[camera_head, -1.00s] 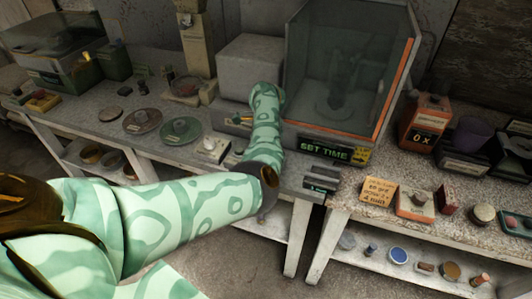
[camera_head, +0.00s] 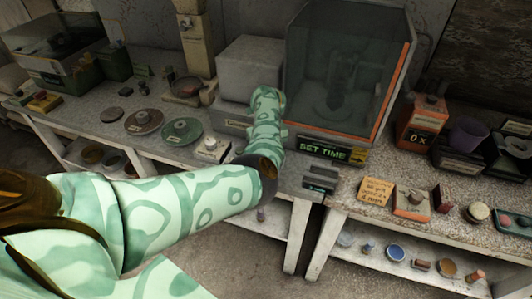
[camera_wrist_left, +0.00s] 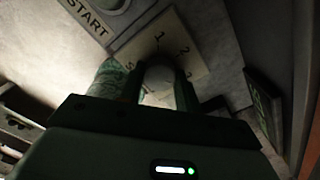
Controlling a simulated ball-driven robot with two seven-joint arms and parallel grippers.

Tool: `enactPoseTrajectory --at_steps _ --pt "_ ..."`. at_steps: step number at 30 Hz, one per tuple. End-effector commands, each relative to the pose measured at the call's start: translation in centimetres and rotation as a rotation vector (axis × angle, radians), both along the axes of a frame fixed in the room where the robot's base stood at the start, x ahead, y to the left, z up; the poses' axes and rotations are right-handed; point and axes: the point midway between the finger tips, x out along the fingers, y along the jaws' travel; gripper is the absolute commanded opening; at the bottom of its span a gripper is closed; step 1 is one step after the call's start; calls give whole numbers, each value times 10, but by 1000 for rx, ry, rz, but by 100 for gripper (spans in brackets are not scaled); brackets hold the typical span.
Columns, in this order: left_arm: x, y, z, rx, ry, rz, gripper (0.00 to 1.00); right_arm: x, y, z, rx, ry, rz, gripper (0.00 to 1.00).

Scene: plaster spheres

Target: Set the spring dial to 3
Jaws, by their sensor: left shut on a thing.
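In the left wrist view, the spring dial is a pale round knob (camera_wrist_left: 160,76) on a light square plate (camera_wrist_left: 192,54) marked 1, 2 and 3, with part of another mark at lower left. My left gripper (camera_wrist_left: 160,88) has one finger on each side of the knob and is shut on it. I cannot tell which number the knob points to. My right gripper is not in view.
A START label (camera_wrist_left: 85,15) lies beside the dial, next to a round button. The glass cabinet (camera_head: 345,75) has a SET TIME sign (camera_head: 323,149) in front. Discs (camera_head: 181,131) and a small white box (camera_head: 211,150) are left of my arm; cluttered bench lies right.

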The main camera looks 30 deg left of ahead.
Motion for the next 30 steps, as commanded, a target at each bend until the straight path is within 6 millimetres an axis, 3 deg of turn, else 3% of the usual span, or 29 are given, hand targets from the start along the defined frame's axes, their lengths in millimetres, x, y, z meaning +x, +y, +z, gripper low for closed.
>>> enactPoseTrajectory --at_steps 18,19,21,30 --pt "1 0 1 1 -2 -42 10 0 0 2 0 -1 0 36" --pt "1 0 1 2 -3 -42 39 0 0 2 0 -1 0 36" --pt "1 0 1 1 -2 -42 55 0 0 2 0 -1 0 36" --pt "0 0 2 0 -1 -40 55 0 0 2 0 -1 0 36"
